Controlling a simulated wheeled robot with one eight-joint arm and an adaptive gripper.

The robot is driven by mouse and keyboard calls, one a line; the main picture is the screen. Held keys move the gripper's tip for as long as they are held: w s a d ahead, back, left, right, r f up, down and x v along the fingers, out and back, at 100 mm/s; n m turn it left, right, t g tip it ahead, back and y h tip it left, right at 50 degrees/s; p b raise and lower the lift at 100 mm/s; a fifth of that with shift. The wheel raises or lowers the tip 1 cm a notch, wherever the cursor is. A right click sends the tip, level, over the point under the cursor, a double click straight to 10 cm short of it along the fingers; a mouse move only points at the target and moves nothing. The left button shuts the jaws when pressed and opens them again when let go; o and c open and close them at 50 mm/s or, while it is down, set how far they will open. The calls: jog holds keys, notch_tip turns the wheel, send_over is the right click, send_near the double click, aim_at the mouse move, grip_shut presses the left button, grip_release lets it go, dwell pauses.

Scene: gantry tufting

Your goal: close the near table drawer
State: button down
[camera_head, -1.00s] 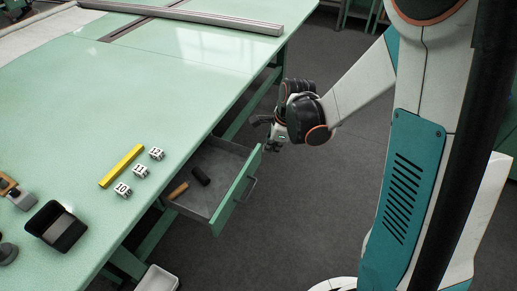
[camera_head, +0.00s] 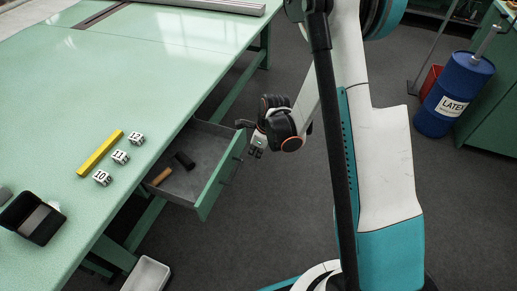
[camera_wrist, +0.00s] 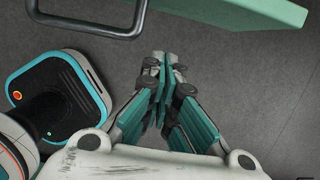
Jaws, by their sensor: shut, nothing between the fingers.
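The near table drawer (camera_head: 184,205) stands pulled out from under the green table (camera_head: 70,90). Its green front panel (camera_head: 222,178) faces right, and a dark cylinder (camera_head: 184,159) and a brown cylinder (camera_head: 161,177) lie inside. My gripper (camera_head: 256,152) is just to the right of the drawer's front, near its far end, pointing downward. In the wrist view the fingers (camera_wrist: 160,68) are shut with nothing between them. The drawer's handle (camera_wrist: 95,30) and the edge of its front (camera_wrist: 255,10) show at the top there, apart from the fingertips.
On the table lie a yellow bar (camera_head: 100,153), several numbered cubes (camera_head: 120,157) and an open black case (camera_head: 33,217). A pale bin (camera_head: 148,275) stands on the floor below. A blue latex drum (camera_head: 455,92) is at right.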

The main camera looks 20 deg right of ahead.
jog(key=w+a, duration=0.1)
jog(key=w+a+b, duration=0.1)
jog(key=a, duration=0.1)
jog(key=shift+w+a+f, duration=0.2)
jog(key=shift+w+f, duration=0.1)
jog(key=shift+f, duration=0.1)
jog(key=shift+w, duration=0.1)
